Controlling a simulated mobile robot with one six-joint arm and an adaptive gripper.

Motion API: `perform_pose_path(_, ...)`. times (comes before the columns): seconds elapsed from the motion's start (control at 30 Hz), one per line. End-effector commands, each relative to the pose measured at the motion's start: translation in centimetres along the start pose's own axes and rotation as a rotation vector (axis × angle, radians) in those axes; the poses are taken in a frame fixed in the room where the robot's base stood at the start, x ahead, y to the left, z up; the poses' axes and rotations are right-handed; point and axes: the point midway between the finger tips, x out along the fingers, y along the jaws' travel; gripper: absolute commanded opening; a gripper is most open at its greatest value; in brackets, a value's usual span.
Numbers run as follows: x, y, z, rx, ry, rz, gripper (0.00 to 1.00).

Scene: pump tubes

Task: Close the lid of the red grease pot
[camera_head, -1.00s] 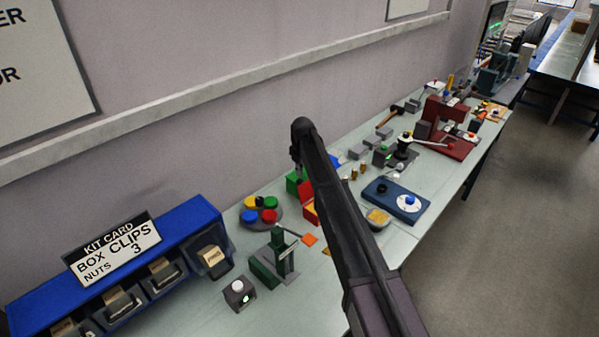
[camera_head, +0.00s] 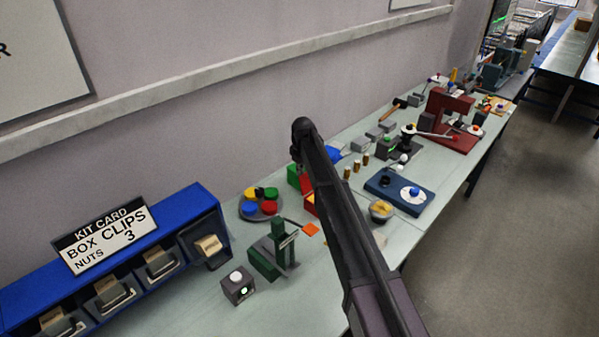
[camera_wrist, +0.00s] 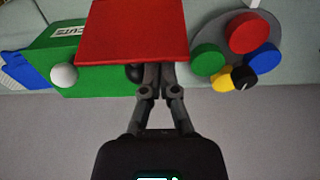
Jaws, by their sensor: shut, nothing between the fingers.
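The red grease pot (camera_head: 310,204) stands on the bench, partly hidden behind my arm in the head view. Its red lid (camera_head: 306,182) stands raised at its back. In the wrist view the lid (camera_wrist: 132,30) is a broad red panel at the top centre. My gripper (camera_wrist: 152,72) is shut and empty, with its fingers at the lid's lower edge in that view. The fingertips are partly hidden there, and I cannot tell whether they touch the lid. In the head view my gripper (camera_head: 297,155) is small and dark, above the pot's back side.
A green box (camera_wrist: 85,75) with a white knob stands beside the lid. A grey round plate (camera_wrist: 212,27) with coloured discs is on the other side. A green fixture (camera_head: 272,252) and blue bins (camera_head: 205,200) stand nearer. The wall (camera_head: 230,140) runs close behind the bench.

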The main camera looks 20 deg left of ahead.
Motion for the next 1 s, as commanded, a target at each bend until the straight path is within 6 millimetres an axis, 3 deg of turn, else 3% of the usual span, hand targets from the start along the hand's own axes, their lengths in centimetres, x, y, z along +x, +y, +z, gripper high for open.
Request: perform_pose_path(1.0,-0.23,0.00,0.64,-0.001,0.066,-0.001,0.00)
